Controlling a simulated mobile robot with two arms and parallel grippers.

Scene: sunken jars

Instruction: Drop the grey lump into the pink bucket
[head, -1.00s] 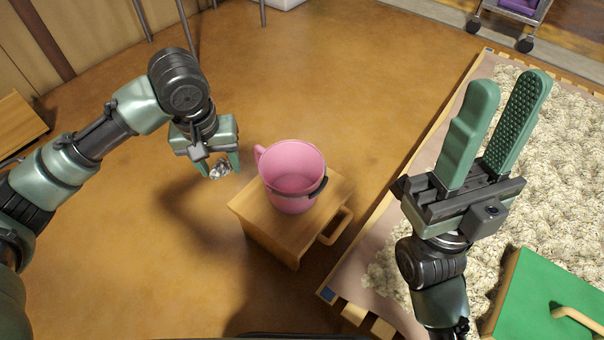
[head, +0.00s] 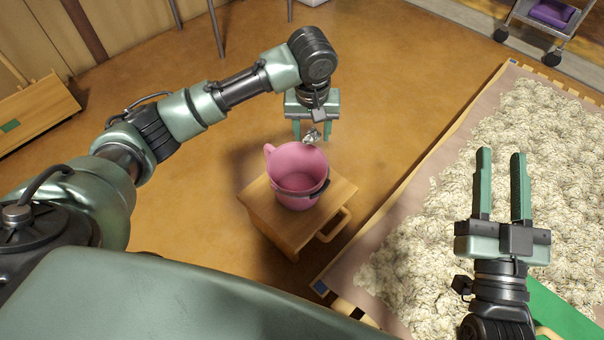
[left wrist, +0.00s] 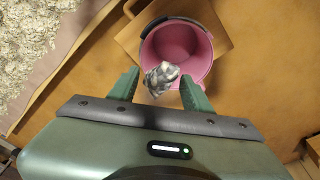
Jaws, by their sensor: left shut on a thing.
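The pink bucket (head: 300,170) stands upright on a small wooden stool; its open inside also shows in the left wrist view (left wrist: 176,47). My left gripper (head: 312,133) is shut on the grey lump (head: 311,137), a shiny crumpled piece. In the left wrist view the grey lump (left wrist: 161,78) sits between the two green fingers and overlaps the bucket's near rim. In the head view it shows just above the bucket's far rim. My right gripper (head: 501,185) is open and empty, above the pale shaggy area at right.
The wooden stool (head: 270,215) has a loop handle at its side. A wood-edged bed of pale shaggy material (head: 430,225) lies to the right, with a green panel (head: 560,310) near its front. A wheeled cart (head: 540,25) stands at the far right.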

